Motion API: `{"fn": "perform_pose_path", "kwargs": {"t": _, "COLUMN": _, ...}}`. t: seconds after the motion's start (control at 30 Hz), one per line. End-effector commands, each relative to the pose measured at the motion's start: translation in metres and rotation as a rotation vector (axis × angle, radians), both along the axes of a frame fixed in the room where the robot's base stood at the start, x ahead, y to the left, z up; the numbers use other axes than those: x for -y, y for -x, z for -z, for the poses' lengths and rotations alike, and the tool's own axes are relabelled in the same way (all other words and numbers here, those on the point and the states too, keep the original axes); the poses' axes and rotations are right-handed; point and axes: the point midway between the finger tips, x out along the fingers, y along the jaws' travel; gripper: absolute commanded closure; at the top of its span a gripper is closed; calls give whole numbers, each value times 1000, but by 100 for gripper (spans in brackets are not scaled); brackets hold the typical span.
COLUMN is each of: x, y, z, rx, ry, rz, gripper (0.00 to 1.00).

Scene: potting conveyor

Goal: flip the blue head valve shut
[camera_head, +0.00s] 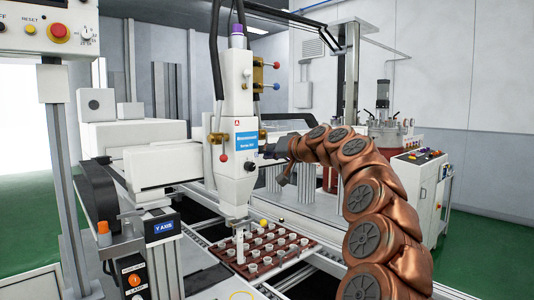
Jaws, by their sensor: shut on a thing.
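The white dispensing head (239,110) stands upright in the middle of the head view. A brass fitting (262,134) sits on its lower right side. My copper arm reaches in from the right, and my dark gripper (266,152) is at the head's right flank, just below that fitting. It is shut on what seems to be the blue valve's lever there, mostly hidden by the fingers. A matching brass fitting on the left side has a lever with a red ball (223,158) hanging down. Higher on the right are a red ball (276,65) and a blue ball (276,87), apart from my gripper.
Below the head, a reddish-brown tray (284,262) holds several small white-topped parts on the conveyor. A white Y-axis carriage (155,167) stands to the left. A control cabinet (415,195) and a tank (387,133) stand behind my arm on the right.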

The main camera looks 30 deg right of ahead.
Motion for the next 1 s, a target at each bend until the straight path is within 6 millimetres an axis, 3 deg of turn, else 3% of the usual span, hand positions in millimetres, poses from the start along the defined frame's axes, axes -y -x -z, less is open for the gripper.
{"fn": "perform_pose_path", "kwargs": {"t": 0.1, "x": 1, "y": 0, "z": -2, "rx": 4, "ry": -2, "rz": 2, "gripper": 100}}
{"fn": "perform_pose_path", "kwargs": {"t": 0.13, "x": 1, "y": 0, "z": -2, "rx": 4, "ry": -1, "rz": 1, "gripper": 76}}
{"fn": "perform_pose_path", "kwargs": {"t": 0.37, "x": 0, "y": 0, "z": -1, "rx": 2, "ry": 0, "rz": 1, "gripper": 52}}
{"fn": "perform_pose_path", "kwargs": {"t": 0.77, "x": 0, "y": 0, "z": 0, "rx": 2, "ry": 10, "rz": -2, "gripper": 52}}
{"fn": "perform_pose_path", "kwargs": {"t": 1.0, "x": 8, "y": -2, "z": 2, "rx": 36, "ry": 153, "rz": 1, "gripper": 52}}
